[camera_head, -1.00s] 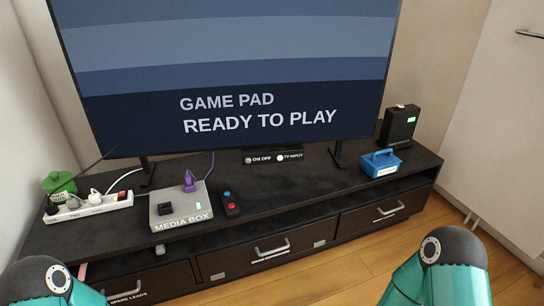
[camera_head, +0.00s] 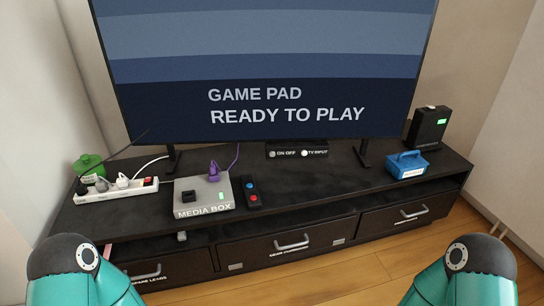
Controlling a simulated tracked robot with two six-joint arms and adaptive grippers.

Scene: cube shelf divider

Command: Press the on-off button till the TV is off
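The TV (camera_head: 265,70) stands on a dark cabinet and is lit, showing "GAME PAD READY TO PLAY" on blue bands. Below its lower edge is a small black panel (camera_head: 297,150) with two round buttons. The on-off button (camera_head: 273,154) is the left one, labelled "ON OFF". The TV input button (camera_head: 304,153) is to its right. Only teal links of my two arms show at the bottom left and bottom right corners, well short of the cabinet. Neither gripper is in view.
On the cabinet top (camera_head: 330,181) stand a white power strip (camera_head: 116,190), a grey media box (camera_head: 203,196), a black remote (camera_head: 251,192), a blue caddy (camera_head: 407,165) and a black box (camera_head: 428,128). The cabinet top before the button panel is clear.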

